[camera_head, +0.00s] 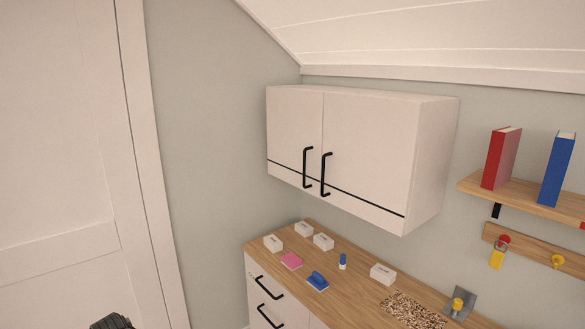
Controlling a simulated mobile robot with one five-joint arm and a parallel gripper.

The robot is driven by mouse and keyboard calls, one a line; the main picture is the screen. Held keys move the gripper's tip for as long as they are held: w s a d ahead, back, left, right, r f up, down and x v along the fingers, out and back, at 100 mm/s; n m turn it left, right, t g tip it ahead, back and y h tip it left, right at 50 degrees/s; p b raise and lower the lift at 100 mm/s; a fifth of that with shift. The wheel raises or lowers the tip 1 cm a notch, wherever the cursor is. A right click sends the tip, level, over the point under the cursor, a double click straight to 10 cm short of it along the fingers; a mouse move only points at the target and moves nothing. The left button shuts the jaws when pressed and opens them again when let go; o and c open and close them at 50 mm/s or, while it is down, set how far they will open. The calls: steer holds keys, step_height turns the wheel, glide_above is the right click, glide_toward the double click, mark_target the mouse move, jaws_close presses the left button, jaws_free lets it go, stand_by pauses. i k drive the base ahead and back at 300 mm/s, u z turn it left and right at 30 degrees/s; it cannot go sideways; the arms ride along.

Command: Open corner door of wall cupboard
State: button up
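The white wall cupboard (430,165) hangs on the grey wall below the sloped ceiling. It has two front doors, both shut. The left door (290,125), nearest the room corner, has a black vertical bar handle (306,168) at its lower right edge. The right door (370,150) has a similar black handle (325,175) at its lower left edge, close beside the first. A thin dark line runs across both doors low down. My gripper's fingers do not show in this view, and nothing touches either handle.
Below is a wooden counter (352,292) with small white boxes (383,273), a pink pad (291,261) and a blue item (317,281). A shelf (530,200) with red and blue books is at right. A white room door (60,150) stands at left.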

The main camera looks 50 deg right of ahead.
mark_target(295, 116)
steer(key=u, duration=0.1)
steer(key=i, duration=1)
steer(key=z, duration=0.05)
